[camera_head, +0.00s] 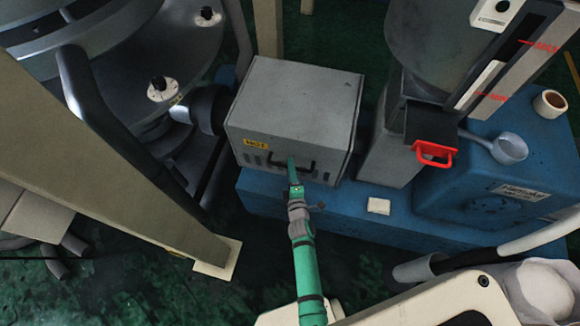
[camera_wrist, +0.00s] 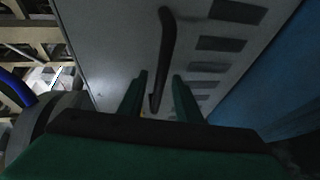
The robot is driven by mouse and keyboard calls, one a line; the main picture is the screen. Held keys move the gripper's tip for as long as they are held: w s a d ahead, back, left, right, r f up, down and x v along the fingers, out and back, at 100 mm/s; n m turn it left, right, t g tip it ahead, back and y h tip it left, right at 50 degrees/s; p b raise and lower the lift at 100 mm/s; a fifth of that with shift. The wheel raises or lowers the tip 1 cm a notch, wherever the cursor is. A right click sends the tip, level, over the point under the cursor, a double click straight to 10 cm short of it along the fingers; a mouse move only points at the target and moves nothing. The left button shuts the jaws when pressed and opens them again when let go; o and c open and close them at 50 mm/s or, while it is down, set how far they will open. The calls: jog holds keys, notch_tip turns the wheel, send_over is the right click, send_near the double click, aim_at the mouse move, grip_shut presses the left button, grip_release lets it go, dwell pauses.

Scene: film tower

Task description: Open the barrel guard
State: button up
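The barrel guard (camera_head: 290,110) is a grey metal box with a yellow label and slots, and it looks closed. Its black bar handle (camera_head: 275,160) is on the front face toward me. My green gripper (camera_head: 293,178) is at the right part of this handle. In the wrist view, my gripper (camera_wrist: 161,90) has its two fingers apart. The lower end of the handle (camera_wrist: 167,45) lies between or just beyond the fingertips. A gap shows on both sides of it. I cannot tell whether either finger touches it.
The guard sits on a blue machine base (camera_head: 265,200). A hopper with a red-handled slide (camera_head: 434,152), a metal scoop (camera_head: 508,147) and a tape roll (camera_head: 549,104) are to the right. A beige beam (camera_head: 130,170) crosses on the left. Green floor is open at the lower left.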

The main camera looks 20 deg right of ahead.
jog(key=shift+w+f, duration=0.15)
jog(key=shift+w, duration=0.4)
grip_shut()
